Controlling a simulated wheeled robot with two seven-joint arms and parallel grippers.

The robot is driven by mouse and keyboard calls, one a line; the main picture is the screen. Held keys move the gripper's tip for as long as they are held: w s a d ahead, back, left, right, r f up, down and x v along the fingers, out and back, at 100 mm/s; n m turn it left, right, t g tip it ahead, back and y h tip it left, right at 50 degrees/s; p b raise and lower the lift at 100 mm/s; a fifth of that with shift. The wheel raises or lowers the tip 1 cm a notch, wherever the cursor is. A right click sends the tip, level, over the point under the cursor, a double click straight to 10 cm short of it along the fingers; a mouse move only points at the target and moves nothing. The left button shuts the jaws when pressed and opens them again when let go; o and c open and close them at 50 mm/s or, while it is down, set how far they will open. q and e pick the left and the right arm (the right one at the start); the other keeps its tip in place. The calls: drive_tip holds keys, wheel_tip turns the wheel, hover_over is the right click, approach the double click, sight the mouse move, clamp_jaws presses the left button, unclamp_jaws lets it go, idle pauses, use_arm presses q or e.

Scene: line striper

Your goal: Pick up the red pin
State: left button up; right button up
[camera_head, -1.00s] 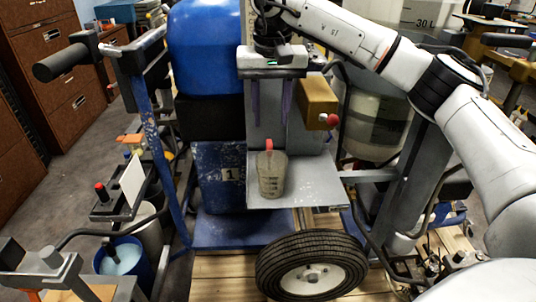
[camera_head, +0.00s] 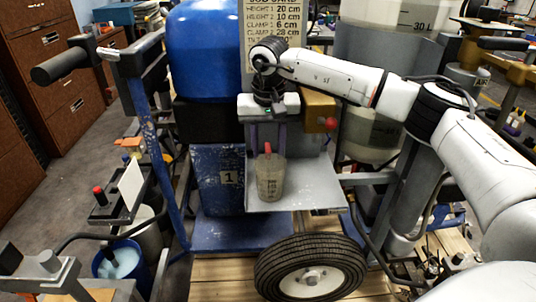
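The red pin (camera_head: 267,148) stands upright in the mouth of a grey, see-through measuring cup (camera_head: 270,180), and its lower part is hidden in the cup. The cup sits on the grey metal shelf (camera_head: 315,192). My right gripper (camera_head: 268,150) points down over the cup. It is open, with one purple finger on each side of the pin in this view. I cannot tell whether the fingers touch the pin or the cup.
A yellow-brown box (camera_head: 318,108) with a red ball knob (camera_head: 331,124) is close to the gripper's right. A blue tank (camera_head: 205,50) stands to the left. A wheel (camera_head: 311,279) is below the shelf. The shelf's right side is clear.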

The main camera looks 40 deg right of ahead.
clamp_jaws()
drive_tip(key=shift+r, duration=0.1)
